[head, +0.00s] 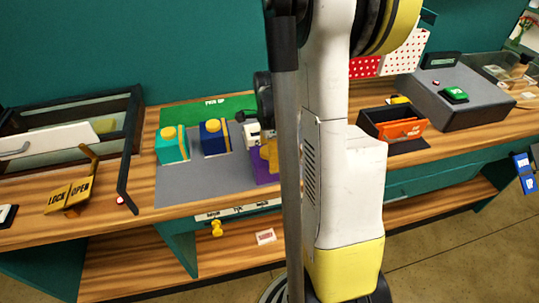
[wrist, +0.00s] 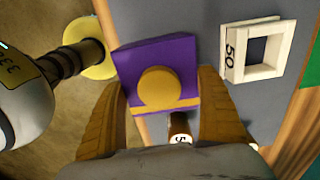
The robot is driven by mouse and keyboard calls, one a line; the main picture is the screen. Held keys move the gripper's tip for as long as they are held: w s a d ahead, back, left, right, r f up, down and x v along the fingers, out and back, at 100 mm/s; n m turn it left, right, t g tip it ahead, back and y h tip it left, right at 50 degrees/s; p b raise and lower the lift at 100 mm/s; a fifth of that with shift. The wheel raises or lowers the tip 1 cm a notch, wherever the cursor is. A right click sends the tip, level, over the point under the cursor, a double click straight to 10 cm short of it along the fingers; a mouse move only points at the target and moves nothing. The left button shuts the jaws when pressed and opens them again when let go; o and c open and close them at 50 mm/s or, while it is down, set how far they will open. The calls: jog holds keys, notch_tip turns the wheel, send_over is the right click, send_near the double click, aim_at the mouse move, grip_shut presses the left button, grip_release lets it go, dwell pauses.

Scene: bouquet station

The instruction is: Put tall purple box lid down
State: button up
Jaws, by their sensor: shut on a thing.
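The purple box lid (wrist: 152,55) has a round yellow knob (wrist: 160,88) and a yellow band, and lies between my two yellow-brown fingers in the wrist view. My gripper (wrist: 162,82) is shut on it. In the head view the purple piece (head: 262,175) shows low over the right part of the grey mat (head: 195,185), mostly hidden by my arm. I cannot tell whether it rests on anything. A teal box (head: 172,150) and a blue box (head: 213,142), each with a yellow knob, stand upright to its left.
A white square frame marked 50 (wrist: 258,50) lies right of the lid in the wrist view. A green strip (head: 205,107) edges the mat's back. An orange-fronted bin (head: 400,130) stands right of my arm. The lock/open sign (head: 70,194) and glass-sided case are left.

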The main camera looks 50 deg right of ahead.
jog(key=o, duration=1)
notch_tip(320, 180, up, 12)
jog(key=p, duration=0.3)
jog(key=shift+r+p, duration=0.15)
jog(key=shift+p, duration=0.2)
jog(key=s+a+r+n+t, duration=0.1)
jog(key=a+r+n+t, duration=0.1)
jog(key=a+n, duration=0.6)
jog(key=s+a+r+n+t, duration=0.2)
jog(key=a+r+n, duration=0.1)
jog(key=a+n, duration=0.5)
jog(key=s+a+r+n+t, duration=0.2)
jog(key=a+n+t, duration=0.1)
jog(key=a+n, duration=0.5)
jog(key=shift+a+r, duration=0.35)
jog(key=shift+a, duration=0.6)
jog(key=shift+s+f, duration=0.1)
